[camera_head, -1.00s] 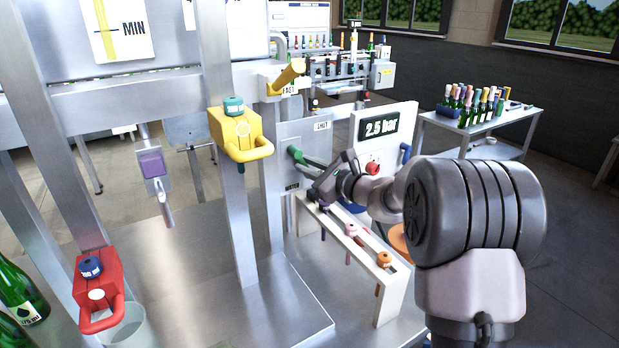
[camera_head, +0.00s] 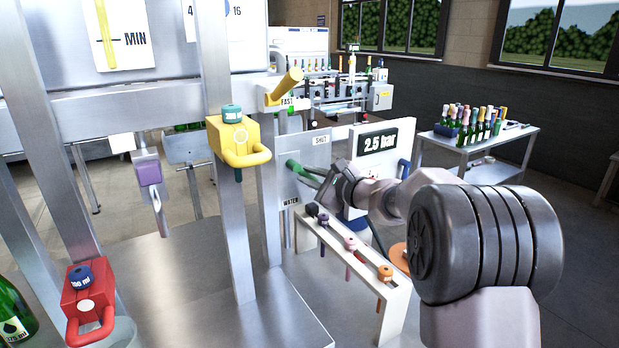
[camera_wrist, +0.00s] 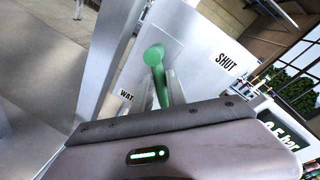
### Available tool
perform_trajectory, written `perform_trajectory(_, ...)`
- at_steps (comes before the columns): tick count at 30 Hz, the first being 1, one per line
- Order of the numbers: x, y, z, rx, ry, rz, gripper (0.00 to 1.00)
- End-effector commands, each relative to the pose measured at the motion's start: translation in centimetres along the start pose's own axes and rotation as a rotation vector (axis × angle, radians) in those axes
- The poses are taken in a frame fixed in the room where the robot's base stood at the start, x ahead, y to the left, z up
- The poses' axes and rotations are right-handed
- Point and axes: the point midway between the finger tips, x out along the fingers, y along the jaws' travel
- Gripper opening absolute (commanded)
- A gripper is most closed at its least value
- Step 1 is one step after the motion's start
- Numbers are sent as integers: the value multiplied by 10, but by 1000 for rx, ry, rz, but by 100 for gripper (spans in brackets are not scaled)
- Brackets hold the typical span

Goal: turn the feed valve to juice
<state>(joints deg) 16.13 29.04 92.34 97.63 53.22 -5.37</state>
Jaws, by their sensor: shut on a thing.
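The feed valve is a green lever (camera_head: 294,165) on a grey metal panel (camera_head: 290,189). The panel has a SHUT label (camera_head: 321,140) at its upper right and a WATER label (camera_head: 291,201) at its lower left. I cannot see a JUICE label. The lever runs from its rounded left end to the right and slightly down in the head view. My gripper (camera_head: 321,178) is shut on the lever's right part. In the wrist view the green lever (camera_wrist: 156,62) runs down between my fingers (camera_wrist: 163,92); its held end is hidden by my gripper.
A white rack (camera_head: 390,305) with several coloured stoppers stands just below my gripper. A 2.5 bar display board (camera_head: 381,141) is close behind my wrist. A yellow-handled FAST lever (camera_head: 284,87) is above. A steel post (camera_head: 229,200) stands to the left.

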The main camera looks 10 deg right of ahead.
Motion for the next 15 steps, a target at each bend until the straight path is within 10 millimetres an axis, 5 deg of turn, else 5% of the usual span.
perform_trajectory(3,0,0,0,1,0,0,0)
perform_trajectory(4,0,0,0,1,0,0,20)
perform_trajectory(7,0,0,0,1,0,0,40)
perform_trajectory(15,0,0,0,1,0,0,40)
